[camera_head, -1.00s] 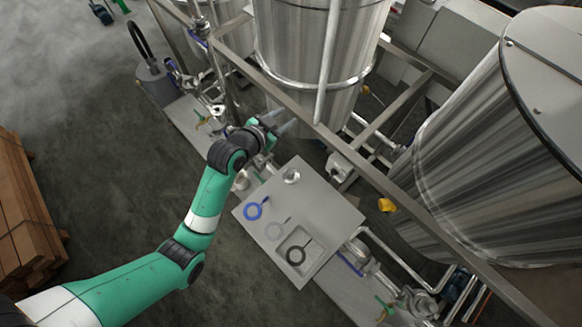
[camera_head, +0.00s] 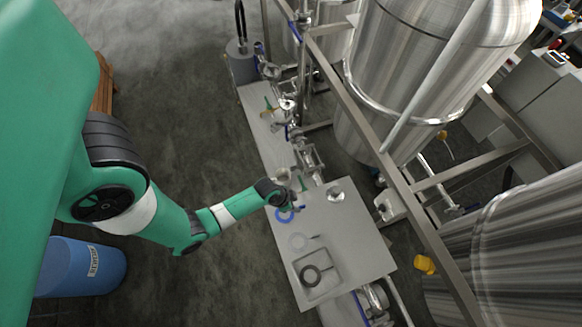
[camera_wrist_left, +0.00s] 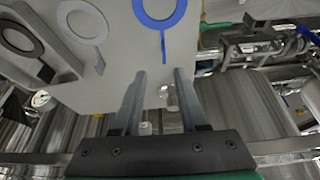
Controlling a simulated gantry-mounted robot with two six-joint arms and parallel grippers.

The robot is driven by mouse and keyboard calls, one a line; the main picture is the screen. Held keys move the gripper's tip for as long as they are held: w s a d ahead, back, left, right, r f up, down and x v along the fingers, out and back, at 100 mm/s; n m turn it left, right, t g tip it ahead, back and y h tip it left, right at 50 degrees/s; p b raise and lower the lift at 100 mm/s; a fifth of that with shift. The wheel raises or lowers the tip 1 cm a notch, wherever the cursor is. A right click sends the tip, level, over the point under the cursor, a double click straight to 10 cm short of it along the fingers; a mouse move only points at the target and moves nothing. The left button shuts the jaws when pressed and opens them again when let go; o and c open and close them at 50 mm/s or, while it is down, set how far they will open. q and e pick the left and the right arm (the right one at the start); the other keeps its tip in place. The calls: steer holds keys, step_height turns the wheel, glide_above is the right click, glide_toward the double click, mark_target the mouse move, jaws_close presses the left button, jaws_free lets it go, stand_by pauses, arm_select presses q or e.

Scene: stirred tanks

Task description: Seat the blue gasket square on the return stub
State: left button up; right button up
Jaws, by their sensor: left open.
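The blue gasket (camera_head: 280,219), a ring with a thin tab, lies on the grey plate (camera_head: 345,228) below the gripper in the head view. In the left wrist view the lower part of its ring (camera_wrist_left: 158,26) shows at the top, its tab pointing towards the fingers. My left gripper (camera_head: 299,196) is open and empty beside the tab; in the wrist view its two fingers (camera_wrist_left: 158,78) stand apart, short of the ring. A short metal stub (camera_head: 335,193), apparently the return stub, stands bare on the plate to the gripper's right. My right gripper is not in view.
A pale grey gasket (camera_head: 298,241) and a black gasket (camera_head: 310,275) in a shallow square tray lie on the plate. Pipework (camera_head: 308,155) and a frame rail (camera_head: 385,160) border it, with steel tanks behind. A blue drum (camera_head: 80,268) stands at lower left.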

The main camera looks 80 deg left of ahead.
arm_select(q)
steer(key=shift+x, duration=1.15)
steer(key=shift+w+f, duration=0.2)
steer(key=shift+f, duration=0.3)
steer(key=b+x, duration=0.1)
steer(key=x, duration=0.2)
steer(key=b+x, duration=0.1)
steer(key=x, duration=0.1)
steer(key=shift+a+f+b, duration=0.1)
steer(key=shift+a+b, duration=0.2)
steer(key=shift+a, duration=0.05)
steer(key=shift+s, duration=0.1)
jaws_close()
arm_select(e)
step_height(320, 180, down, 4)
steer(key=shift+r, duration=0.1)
